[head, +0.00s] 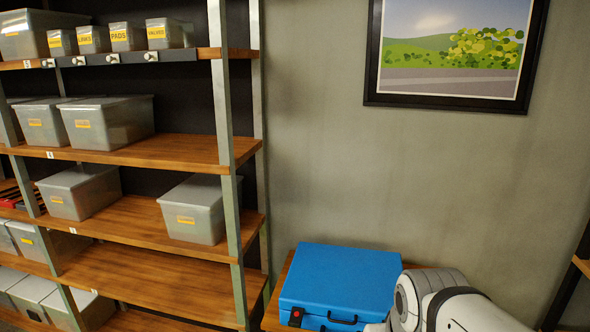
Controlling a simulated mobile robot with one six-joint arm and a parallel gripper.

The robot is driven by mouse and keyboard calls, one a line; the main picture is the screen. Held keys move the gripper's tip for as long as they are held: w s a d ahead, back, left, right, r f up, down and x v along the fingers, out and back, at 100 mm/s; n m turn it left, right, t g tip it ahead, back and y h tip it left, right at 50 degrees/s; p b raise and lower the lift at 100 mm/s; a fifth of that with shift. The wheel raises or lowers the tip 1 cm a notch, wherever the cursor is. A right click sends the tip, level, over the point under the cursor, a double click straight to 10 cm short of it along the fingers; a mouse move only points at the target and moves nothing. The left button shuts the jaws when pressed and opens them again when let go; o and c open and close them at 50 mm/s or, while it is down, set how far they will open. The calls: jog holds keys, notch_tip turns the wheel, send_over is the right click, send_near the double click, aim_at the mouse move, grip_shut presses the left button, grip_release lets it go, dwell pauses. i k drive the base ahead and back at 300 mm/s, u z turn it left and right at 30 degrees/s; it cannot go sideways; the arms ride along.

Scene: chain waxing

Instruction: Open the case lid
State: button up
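The blue case (340,278) lies on a wooden surface at the bottom centre of the head view. Its lid is shut. A dark handle (342,320) shows on its front side, and a dark latch with a red mark (296,316) sits at its front left corner. My white and grey arm covers the case's lower right part. My gripper is not visible; the arm runs out of the bottom of the picture.
A wooden shelf rack (140,226) with metal posts holds several grey lidded bins left of the case. A framed picture (455,50) hangs on the wall behind. Another dark rack post (568,285) stands at the right edge. The wall above the case is clear.

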aim_at(356, 284)
jog(key=z, duration=0.9)
jog(key=k, duration=1)
jog(key=u, duration=0.95)
jog(key=i, duration=1)
jog(key=u, duration=0.05)
